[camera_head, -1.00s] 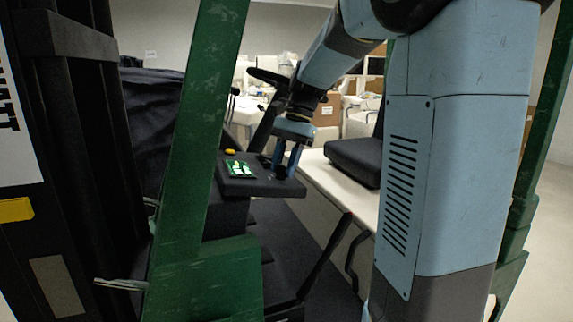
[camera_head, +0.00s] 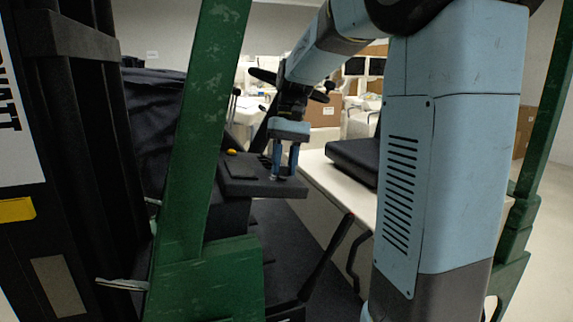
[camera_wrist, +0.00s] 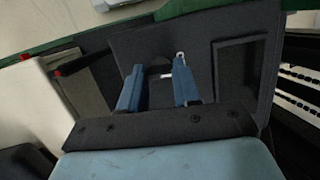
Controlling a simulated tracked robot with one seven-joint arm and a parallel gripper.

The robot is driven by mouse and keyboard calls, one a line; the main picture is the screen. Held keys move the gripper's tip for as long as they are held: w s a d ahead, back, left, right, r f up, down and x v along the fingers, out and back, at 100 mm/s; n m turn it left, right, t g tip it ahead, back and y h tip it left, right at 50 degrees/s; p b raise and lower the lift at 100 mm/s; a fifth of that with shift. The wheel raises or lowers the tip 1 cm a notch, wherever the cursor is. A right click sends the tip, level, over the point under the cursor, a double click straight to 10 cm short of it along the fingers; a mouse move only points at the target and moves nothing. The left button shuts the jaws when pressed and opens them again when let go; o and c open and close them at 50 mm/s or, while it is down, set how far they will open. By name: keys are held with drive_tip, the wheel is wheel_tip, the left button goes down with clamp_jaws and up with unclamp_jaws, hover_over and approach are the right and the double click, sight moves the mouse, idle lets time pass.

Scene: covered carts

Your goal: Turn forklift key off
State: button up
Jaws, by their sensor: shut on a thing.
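The forklift's dark console (camera_head: 240,187) is in the middle of the head view, and its small screen (camera_head: 241,168) is dark. My gripper (camera_head: 285,175) points down at the right part of the console. In the wrist view my gripper (camera_wrist: 158,68) has its two blue fingers over the dark panel (camera_wrist: 200,35), with a narrow space between them. A small pale metal piece, which looks like the key (camera_wrist: 180,56), shows at the right fingertip. My gripper is shut on it; the fingers hide most of the hold and the key's exact angle is unclear.
A yellow button (camera_head: 231,152) sits on the console's left part. A green forklift post (camera_head: 195,130) stands close in front, left of the console. A black seat (camera_head: 355,160) is at the right, and a lever with a red tip (camera_head: 335,240) rises below it.

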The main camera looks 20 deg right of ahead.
drive_tip(key=shift+f+n, duration=0.1)
drive_tip(key=shift+n, duration=0.3)
drive_tip(key=shift+s, duration=0.1)
drive_tip(key=o, duration=1.1)
drive_tip(key=shift+c, duration=0.2)
drive_tip(key=v, duration=1.3)
drive_tip(key=shift+w+r, duration=0.2)
drive_tip(key=shift+r, duration=0.2)
drive_tip(key=shift+s, duration=0.1)
